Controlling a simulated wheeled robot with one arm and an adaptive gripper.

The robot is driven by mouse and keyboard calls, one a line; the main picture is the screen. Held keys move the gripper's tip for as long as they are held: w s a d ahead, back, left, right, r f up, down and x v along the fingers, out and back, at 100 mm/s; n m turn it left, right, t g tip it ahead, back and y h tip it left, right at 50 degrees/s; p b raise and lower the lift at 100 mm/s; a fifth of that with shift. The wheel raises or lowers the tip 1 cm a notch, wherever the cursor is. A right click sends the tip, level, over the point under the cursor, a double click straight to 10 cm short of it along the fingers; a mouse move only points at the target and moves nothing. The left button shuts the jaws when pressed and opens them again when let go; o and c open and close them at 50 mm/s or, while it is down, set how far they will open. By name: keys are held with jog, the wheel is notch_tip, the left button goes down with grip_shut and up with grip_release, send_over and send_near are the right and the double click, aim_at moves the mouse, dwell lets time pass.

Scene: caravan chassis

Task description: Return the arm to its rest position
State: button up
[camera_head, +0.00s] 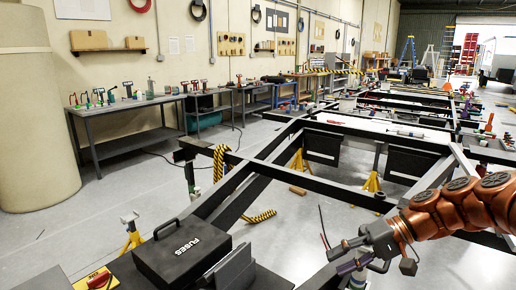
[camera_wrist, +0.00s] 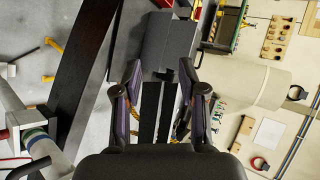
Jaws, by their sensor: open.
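My arm reaches in from the right in the head view, with orange links. My gripper (camera_head: 343,254) is at its end, above the front part of the dark chassis frame (camera_head: 315,185). In the wrist view my gripper (camera_wrist: 160,72) has its two fingers apart, with nothing held between them. A grey box-like shape (camera_wrist: 168,42) shows beyond the fingertips; I cannot tell how far off it is.
A black case marked FUSES (camera_head: 182,250) lies at the front left. Yellow jack stands (camera_head: 131,235) are near the frame. A workbench with tools (camera_head: 125,105) lines the left wall, beside a large beige cylinder (camera_head: 35,110). Grey floor is clear at left.

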jog(key=s+a+n+g+h+p, duration=0.1)
jog(key=s+a+h, duration=0.2)
jog(key=s, duration=0.4)
jog(key=s+a+n+g+h+p, duration=0.1)
jog(key=s+a+g+h, duration=0.2)
jog(key=s, duration=0.4)
jog(key=s+d+f+t+h+p, duration=0.1)
jog(key=s+d+h, duration=0.1)
jog(key=s, duration=0.4)
jog(key=s+d+f+m+t+h+p, duration=0.1)
jog(key=s+d+f+h, duration=0.1)
jog(key=s, duration=0.4)
jog(key=shift+s+d+f+h, duration=0.2)
jog(key=shift+s+d+h, duration=0.1)
jog(key=shift+d+h, duration=0.45)
jog(key=shift+a, duration=0.1)
